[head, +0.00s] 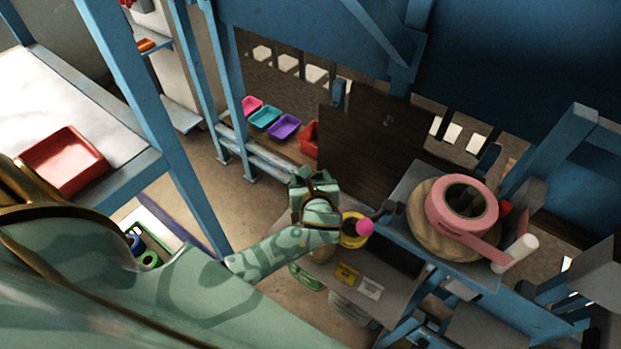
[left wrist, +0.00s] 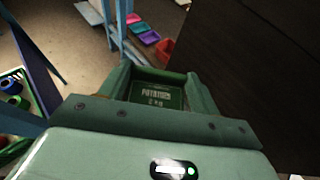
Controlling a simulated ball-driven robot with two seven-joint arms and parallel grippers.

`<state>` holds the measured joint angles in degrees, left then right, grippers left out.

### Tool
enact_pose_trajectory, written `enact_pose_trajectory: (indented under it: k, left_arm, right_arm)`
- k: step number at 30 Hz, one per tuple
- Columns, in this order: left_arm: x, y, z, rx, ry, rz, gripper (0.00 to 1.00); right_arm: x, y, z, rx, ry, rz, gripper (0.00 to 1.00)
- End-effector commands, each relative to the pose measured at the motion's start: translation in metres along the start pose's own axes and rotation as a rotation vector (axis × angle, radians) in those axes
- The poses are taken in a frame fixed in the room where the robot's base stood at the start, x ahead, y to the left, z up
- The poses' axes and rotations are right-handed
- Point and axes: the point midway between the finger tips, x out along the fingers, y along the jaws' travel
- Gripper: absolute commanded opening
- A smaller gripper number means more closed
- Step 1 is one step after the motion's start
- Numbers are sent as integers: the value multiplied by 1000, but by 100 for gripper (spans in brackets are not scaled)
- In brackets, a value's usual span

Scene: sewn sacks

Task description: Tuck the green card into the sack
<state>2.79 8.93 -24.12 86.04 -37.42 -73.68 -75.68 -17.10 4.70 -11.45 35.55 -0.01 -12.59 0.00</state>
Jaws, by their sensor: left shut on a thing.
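My left gripper (head: 314,184) is shut on the green card, above the back left of the small grey table. In the head view I cannot make the card out from the green gripper. A small tan shape (head: 321,252) shows just below my left wrist, mostly hidden; I cannot tell whether it is the sack. My right gripper is in neither view.
A yellow card (head: 346,273) and a white card (head: 370,288) lie on the grey table (head: 325,276). A yellow ring (head: 353,231) and pink ball stand close right of my wrist. A pink tape roll (head: 461,207) is farther right. A dark panel (head: 365,150) rises behind.

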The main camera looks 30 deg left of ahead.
Motion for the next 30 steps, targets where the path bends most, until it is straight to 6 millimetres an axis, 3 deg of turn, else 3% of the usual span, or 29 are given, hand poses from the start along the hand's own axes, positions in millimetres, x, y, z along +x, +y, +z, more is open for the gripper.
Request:
enact_pose_trajectory:
  k: [2, 10, 11, 13, 23, 26, 30]
  left_arm:
    - [3, 0, -7, 0, 0, 0, 42]
    - [2, 0, -5, 0, 0, 0, 42]
    - [2, 0, -5, 0, 0, 0, 71]
    - [2, 0, -5, 0, 0, 0, 88]
    - [-1, 0, -5, 0, 1, -1, 88]
    - [-13, -1, -6, -2, 3, -3, 88]
    - [-45, 0, -7, -3, 5, -3, 88]
  right_arm:
    - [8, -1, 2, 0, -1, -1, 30]
    - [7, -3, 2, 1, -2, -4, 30]
    - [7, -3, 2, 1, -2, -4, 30]
    - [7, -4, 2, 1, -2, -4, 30]
    - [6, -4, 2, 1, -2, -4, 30]
    - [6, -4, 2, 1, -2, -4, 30]
    - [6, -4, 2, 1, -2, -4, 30]
